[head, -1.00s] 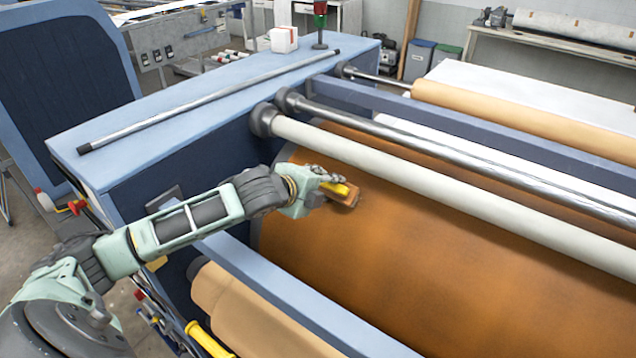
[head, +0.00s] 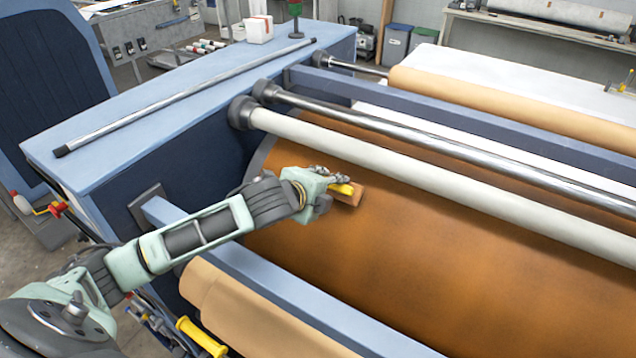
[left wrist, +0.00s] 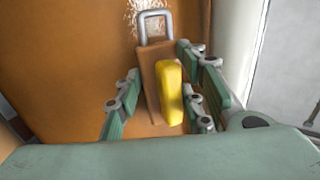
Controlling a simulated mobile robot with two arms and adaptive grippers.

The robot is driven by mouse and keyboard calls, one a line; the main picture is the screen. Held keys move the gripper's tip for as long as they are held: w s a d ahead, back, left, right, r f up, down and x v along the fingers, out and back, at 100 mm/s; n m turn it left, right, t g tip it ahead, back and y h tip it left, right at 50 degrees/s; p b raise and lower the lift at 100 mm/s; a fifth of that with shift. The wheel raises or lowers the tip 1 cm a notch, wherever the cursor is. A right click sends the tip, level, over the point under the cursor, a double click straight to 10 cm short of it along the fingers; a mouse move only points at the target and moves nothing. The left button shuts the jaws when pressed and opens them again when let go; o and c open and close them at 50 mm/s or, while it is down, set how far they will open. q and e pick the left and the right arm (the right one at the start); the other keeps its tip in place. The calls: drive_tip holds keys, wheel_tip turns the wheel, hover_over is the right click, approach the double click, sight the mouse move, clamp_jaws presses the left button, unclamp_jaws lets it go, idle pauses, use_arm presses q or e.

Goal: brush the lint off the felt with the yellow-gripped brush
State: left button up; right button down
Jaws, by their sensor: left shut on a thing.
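The felt (head: 430,265) is the orange-brown sheet curved over the wide drum. My left gripper (head: 328,188) is over its left part, shut on the brush (head: 349,195), a wooden block with a yellow grip. In the left wrist view the brush (left wrist: 152,84) sits between the fingers of my left gripper (left wrist: 160,105), its metal loop pointing up the picture. A whitish, speckled patch of lint (left wrist: 150,10) shows on the felt just beyond the loop. Whether the bristles touch the felt is hidden. My right gripper is not in view.
A pale roller (head: 420,180) and a steel bar (head: 440,148) run across behind the brush. A blue beam (head: 280,300) crosses in front, under my left arm. A metal rod (head: 190,95) and a white box (head: 259,29) lie on the blue side housing.

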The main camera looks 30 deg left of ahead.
use_arm(q)
drive_tip(key=shift+d, duration=0.35)
drive_tip(key=shift+w+a, duration=0.2)
drive_tip(key=shift+a, duration=2.15)
drive_tip(key=shift+w+a, duration=0.15)
drive_tip(key=shift+a, duration=2.2)
drive_tip(key=shift+w+a, duration=0.2)
drive_tip(key=shift+a, duration=2.15)
drive_tip(key=shift+s+a+r, duration=0.1)
drive_tip(key=shift+s+r, duration=0.3)
drive_tip(key=shift+r, duration=0.35)
drive_tip(key=s+r, duration=0.2)
drive_tip(key=r, duration=0.1)
drive_tip(key=shift+s+r, duration=0.2)
drive_tip(key=shift+s, duration=0.05)
